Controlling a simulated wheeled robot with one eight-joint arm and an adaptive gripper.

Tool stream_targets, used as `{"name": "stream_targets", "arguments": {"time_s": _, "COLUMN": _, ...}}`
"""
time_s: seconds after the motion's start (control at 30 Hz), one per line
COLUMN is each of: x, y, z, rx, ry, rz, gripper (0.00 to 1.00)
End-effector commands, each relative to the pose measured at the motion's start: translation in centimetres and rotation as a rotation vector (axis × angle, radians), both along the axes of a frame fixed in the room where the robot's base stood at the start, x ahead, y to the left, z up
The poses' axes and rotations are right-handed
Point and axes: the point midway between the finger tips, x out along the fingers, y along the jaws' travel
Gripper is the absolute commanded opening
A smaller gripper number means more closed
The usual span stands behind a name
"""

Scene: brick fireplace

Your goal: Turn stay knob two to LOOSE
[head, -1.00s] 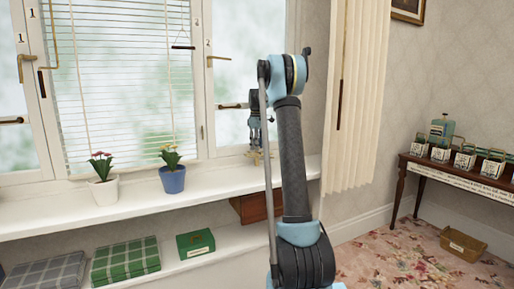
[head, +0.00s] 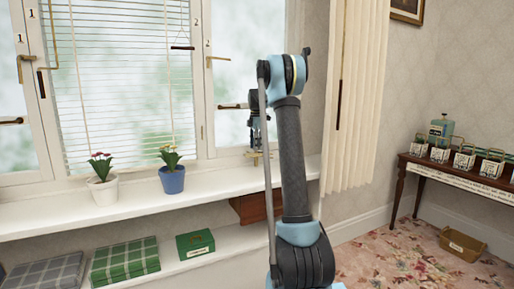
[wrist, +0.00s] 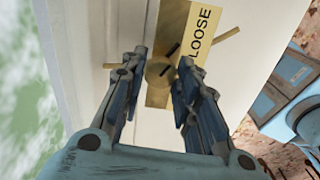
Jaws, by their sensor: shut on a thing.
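The stay knob (wrist: 160,70) shows in the wrist view between my fingertips, on a brass plate (wrist: 172,28) with a dark mark. The word LOOSE is printed on a pale yellow label (wrist: 201,38) just right of the knob. My gripper (wrist: 158,68) is shut on the knob, one finger on each side; the fingers hide part of it. In the head view my gripper (head: 256,140) is at the right-hand window's lower frame, above the sill. A bit of brass (head: 254,156) shows below it; the knob itself is too small to read there.
A blue flowerpot (head: 172,180) and a white flowerpot (head: 103,191) stand on the sill (head: 130,208), left of my gripper. A cream curtain (head: 355,100) hangs right of my arm. A brown wooden box (head: 252,207) is below the sill.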

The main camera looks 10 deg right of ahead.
Motion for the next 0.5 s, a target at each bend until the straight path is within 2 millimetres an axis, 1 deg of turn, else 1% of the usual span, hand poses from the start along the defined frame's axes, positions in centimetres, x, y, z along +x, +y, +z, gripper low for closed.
{"name": "stream_targets", "arguments": {"time_s": 0.03, "x": 0.42, "y": -0.10, "z": 0.02, "rx": -0.002, "ry": -0.010, "rz": 0.017, "gripper": 0.05}}
{"name": "stream_targets", "arguments": {"time_s": 0.2, "x": 0.42, "y": -0.09, "z": -0.02, "rx": -0.001, "ry": -0.010, "rz": 0.063, "gripper": 0.05}}
{"name": "stream_targets", "arguments": {"time_s": 0.5, "x": 0.44, "y": -0.07, "z": -0.06, "rx": -0.001, "ry": -0.010, "rz": 0.084, "gripper": 0.05}}
